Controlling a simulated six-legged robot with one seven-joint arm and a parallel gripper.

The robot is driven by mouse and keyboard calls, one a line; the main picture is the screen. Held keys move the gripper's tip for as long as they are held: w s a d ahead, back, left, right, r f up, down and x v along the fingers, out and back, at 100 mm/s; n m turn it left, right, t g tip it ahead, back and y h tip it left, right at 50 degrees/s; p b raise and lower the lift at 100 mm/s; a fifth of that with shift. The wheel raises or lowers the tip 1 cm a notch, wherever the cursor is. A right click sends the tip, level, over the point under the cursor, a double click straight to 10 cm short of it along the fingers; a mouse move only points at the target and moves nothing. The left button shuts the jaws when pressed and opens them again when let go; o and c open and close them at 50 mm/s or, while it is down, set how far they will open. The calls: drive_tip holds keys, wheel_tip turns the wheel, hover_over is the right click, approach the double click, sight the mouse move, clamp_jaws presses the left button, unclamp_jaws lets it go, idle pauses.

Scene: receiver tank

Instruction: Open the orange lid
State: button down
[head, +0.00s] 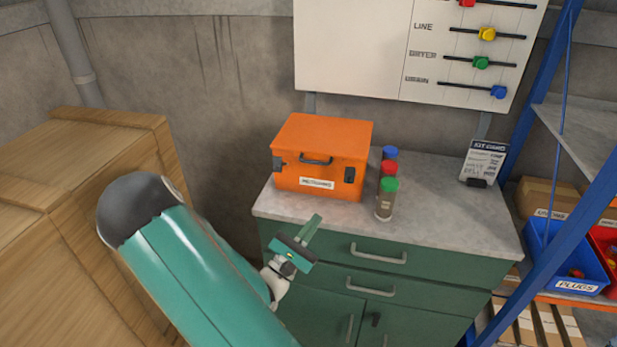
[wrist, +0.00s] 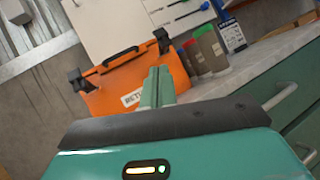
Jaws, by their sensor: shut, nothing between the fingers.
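An orange case (head: 318,180) stands on the left part of the grey countertop, with its orange lid (head: 325,135) shut. A dark handle (head: 316,160) is on its front, with dark latches on either side and a white label below. My gripper (head: 314,222) is in front of the cabinet's front edge, below and apart from the case. Its fingers are together and empty. In the wrist view, the fingers (wrist: 157,85) point toward the case (wrist: 125,85), which looks tilted there; they hide part of its front. The handle also shows in the wrist view (wrist: 120,55).
Bottles with blue, red and green caps (head: 387,200) stand just right of the case. A card stand (head: 484,162) is at the counter's back right. Wooden crates (head: 80,200) are at left, a blue shelf rack (head: 570,170) at right. The right counter (head: 440,220) is clear.

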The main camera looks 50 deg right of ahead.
drive_tip(key=w+f+n+t+y, duration=0.1)
drive_tip(key=w+f+n+t, duration=0.25)
drive_tip(key=n+t, duration=0.65)
drive_tip(key=shift+m+t, duration=0.4)
drive_tip(key=shift+m, duration=0.1)
drive_tip(key=x, duration=0.9)
drive_tip(key=shift+w, duration=0.15)
drive_tip(key=shift+w+d+r, duration=0.1)
drive_tip(key=shift+d+r, duration=0.15)
drive_tip(key=shift+r, duration=0.5)
drive_tip(key=shift+w+d+r, duration=0.15)
drive_tip(key=shift+d+r, duration=0.15)
drive_tip(key=shift+r, duration=0.45)
drive_tip(key=shift+w+d+r, duration=0.1)
drive_tip(key=shift+d+r, duration=0.15)
drive_tip(key=shift+r, duration=0.5)
drive_tip(key=shift+w+r, duration=0.1)
drive_tip(key=shift+r, duration=0.05)
